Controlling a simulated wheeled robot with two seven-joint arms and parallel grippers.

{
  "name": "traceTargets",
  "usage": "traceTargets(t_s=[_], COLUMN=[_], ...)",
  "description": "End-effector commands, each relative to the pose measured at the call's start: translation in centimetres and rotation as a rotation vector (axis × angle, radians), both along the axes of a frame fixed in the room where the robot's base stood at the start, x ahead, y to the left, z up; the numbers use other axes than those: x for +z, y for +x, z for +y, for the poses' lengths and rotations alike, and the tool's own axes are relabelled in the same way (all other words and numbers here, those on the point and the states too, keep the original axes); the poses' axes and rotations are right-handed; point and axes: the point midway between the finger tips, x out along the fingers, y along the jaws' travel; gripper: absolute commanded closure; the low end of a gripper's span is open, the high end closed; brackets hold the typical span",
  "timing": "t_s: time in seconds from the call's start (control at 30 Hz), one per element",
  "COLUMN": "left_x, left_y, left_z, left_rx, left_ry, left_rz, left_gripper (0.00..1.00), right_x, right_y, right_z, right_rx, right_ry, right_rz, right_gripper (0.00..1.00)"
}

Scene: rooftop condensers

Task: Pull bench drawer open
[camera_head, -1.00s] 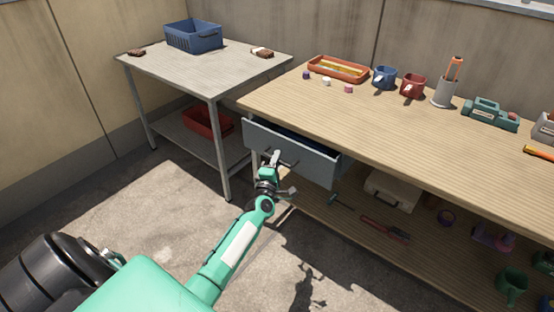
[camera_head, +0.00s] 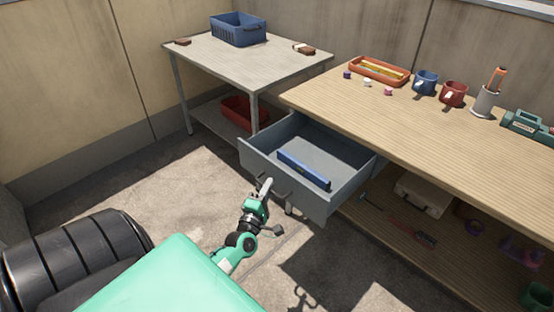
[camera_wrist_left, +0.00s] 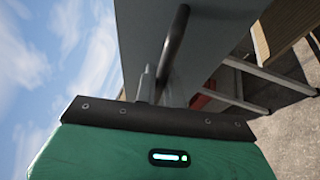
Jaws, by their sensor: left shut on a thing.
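The grey bench drawer (camera_head: 335,147) stands well out from under the wooden workbench (camera_head: 420,120) in the head view. A blue, bar-shaped object (camera_head: 303,169) lies inside it. My left gripper (camera_head: 264,190) is at the drawer's front, shut on the dark bar handle (camera_head: 274,184). In the left wrist view the handle (camera_wrist_left: 174,45) runs up from the gripper (camera_wrist_left: 150,85) along the grey drawer front (camera_wrist_left: 215,35). The fingers are mostly hidden there behind the gripper body. My right gripper is not in view.
A metal side table (camera_head: 290,62) with a blue basket (camera_head: 238,30) stands left of the bench, a red bin (camera_head: 243,112) on its lower shelf. An orange tray (camera_head: 379,71) and mugs stand on the bench. Bare floor (camera_head: 150,190) lies left of the drawer.

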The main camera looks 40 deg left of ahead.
Motion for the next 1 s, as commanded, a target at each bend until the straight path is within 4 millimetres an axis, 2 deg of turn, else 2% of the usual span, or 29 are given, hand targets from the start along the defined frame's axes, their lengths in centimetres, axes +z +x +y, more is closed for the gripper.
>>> traceTargets(t_s=[0.2,0.5,0.53,0.63,1.0], left_x=[-0.05,-0.08,-0.08,-0.07,-0.18], left_y=[-0.83,-0.85,-0.85,-0.83,-1.27], left_z=[0.03,0.03,0.03,0.03,-0.08], left_rx=[-0.001,-0.001,-0.001,-0.001,0.0], left_ry=[0.0,0.0,0.0,0.0,-0.001], left_rz=[0.001,0.001,0.001,0.001,0.002], left_gripper=[1.0,1.0,0.87,0.68,0.68], right_x=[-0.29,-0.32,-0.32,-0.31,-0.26], right_y=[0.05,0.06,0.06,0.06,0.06], right_z=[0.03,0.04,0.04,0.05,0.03], right_rx=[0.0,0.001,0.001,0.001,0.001], right_ry=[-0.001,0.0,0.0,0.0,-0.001], right_rz=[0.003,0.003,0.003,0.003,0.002], right_gripper=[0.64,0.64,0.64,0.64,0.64])
